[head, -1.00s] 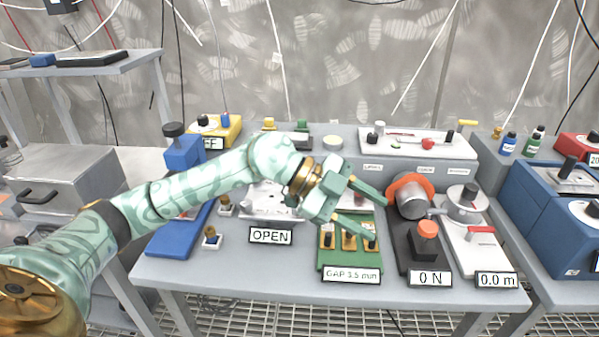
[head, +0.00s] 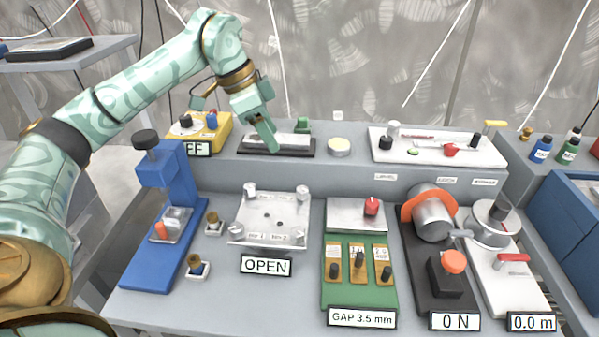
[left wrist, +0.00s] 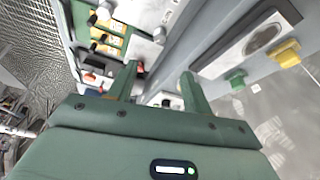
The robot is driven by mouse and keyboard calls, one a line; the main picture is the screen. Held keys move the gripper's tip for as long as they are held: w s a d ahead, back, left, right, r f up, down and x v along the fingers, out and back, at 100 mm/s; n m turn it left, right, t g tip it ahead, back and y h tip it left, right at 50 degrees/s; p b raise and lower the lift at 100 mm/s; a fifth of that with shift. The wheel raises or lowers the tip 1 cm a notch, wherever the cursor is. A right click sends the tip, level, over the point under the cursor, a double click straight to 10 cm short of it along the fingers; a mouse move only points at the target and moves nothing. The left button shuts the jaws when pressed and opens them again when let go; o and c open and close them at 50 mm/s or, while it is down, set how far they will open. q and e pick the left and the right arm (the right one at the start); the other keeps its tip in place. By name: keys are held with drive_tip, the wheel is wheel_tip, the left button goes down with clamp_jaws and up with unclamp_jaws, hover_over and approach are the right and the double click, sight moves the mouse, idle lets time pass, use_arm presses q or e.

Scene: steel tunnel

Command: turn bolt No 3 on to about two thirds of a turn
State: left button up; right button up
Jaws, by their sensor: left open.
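A square metal plate (head: 270,221) lies on the bench behind the OPEN sign (head: 266,266). It has a bolt head near each corner: back left (head: 250,190), back right (head: 302,192), front left (head: 235,230) and front right (head: 299,238). The small labels are too fine to tell surely which is No 3. My left gripper (head: 268,138) is open and empty, pointing down behind and above the plate, in front of the dark tray on the raised ledge. Its two fingers also show apart in the left wrist view (left wrist: 160,88). My right gripper is not in view.
A blue press (head: 168,215) stands left of the plate, with two small knobbed blocks between. Right of it are a green gap panel (head: 360,285), a black orange-ringed device (head: 432,215) and a white crank unit (head: 500,262). The ledge (head: 345,172) rises behind.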

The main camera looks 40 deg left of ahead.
use_arm(q)
drive_tip(key=b, duration=0.3)
approach(302, 189)
drive_tip(key=b+x, duration=0.2)
drive_tip(key=x, duration=0.5)
drive_tip(key=shift+w+f+b, duration=0.1)
drive_tip(key=shift+f+b, duration=0.25)
drive_tip(key=shift+f, duration=0.05)
drive_tip(key=shift+w+d+f, duration=0.15)
drive_tip(key=shift+w+f, duration=0.05)
drive_tip(key=shift+f, duration=0.25)
drive_tip(key=c, duration=1)
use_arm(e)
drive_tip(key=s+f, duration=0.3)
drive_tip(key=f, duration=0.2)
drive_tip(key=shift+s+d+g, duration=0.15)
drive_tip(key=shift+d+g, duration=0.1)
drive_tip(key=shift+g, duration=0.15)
